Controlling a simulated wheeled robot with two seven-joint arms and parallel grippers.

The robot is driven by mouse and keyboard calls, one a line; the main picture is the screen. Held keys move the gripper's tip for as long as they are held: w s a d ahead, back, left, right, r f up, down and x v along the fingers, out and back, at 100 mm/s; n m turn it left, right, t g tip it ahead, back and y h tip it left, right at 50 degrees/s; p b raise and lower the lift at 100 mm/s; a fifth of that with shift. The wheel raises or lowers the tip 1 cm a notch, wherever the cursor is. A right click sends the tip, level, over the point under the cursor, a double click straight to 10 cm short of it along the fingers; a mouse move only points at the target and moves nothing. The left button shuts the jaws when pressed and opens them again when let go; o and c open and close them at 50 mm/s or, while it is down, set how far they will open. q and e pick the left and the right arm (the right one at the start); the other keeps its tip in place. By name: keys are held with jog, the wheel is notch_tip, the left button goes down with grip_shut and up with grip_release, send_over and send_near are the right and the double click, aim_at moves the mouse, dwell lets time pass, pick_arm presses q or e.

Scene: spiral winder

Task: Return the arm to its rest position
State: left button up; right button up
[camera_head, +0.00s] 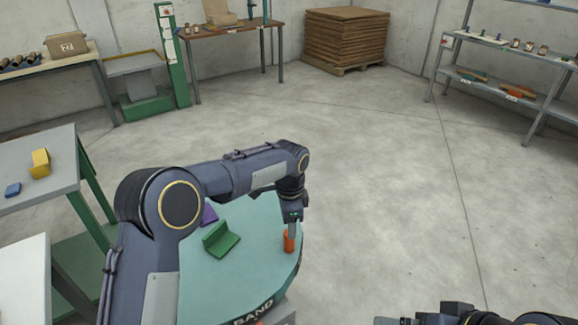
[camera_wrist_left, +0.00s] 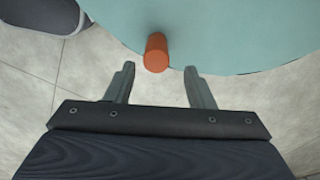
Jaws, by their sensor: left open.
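My left arm reaches in from the left in the head view. Its gripper (camera_head: 291,226) points down over the round teal table (camera_head: 262,222), close to the table's right edge. An upright orange cylinder (camera_head: 288,243) stands on the table right at the gripper. In the left wrist view, the two fingers (camera_wrist_left: 160,72) are spread open with nothing between their tips. The orange cylinder (camera_wrist_left: 156,50) shows just beyond the fingertips at the edge of the teal top (camera_wrist_left: 240,35).
A grey table (camera_head: 38,165) with a yellow block (camera_head: 40,162) and a blue block (camera_head: 13,190) stands at left. The floor (camera_head: 390,190) to the right is clear.

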pick_arm(q)
jog(key=s+a+r+n+t+h+p, duration=0.1)
jog(key=s+a+r+n+p, duration=0.1)
jog(key=s+a+r+n, duration=0.35)
jog(key=s+a+r+n+t+h+p, duration=0.1)
jog(key=s+a+r+n+p, duration=0.1)
jog(key=s+a+r, duration=0.65)
jog(key=s+a+r+n+t+h+p, duration=0.1)
jog(key=s+a+n, duration=0.2)
jog(key=s, duration=0.6)
jog(key=s+a+r+n+t+p, duration=0.2)
jog(key=s+a+n, duration=0.2)
jog(key=s+n, duration=0.3)
jog(key=shift+s+r+t+h, duration=0.3)
jog(key=shift+s+h, duration=0.1)
jog(key=shift+s, duration=0.85)
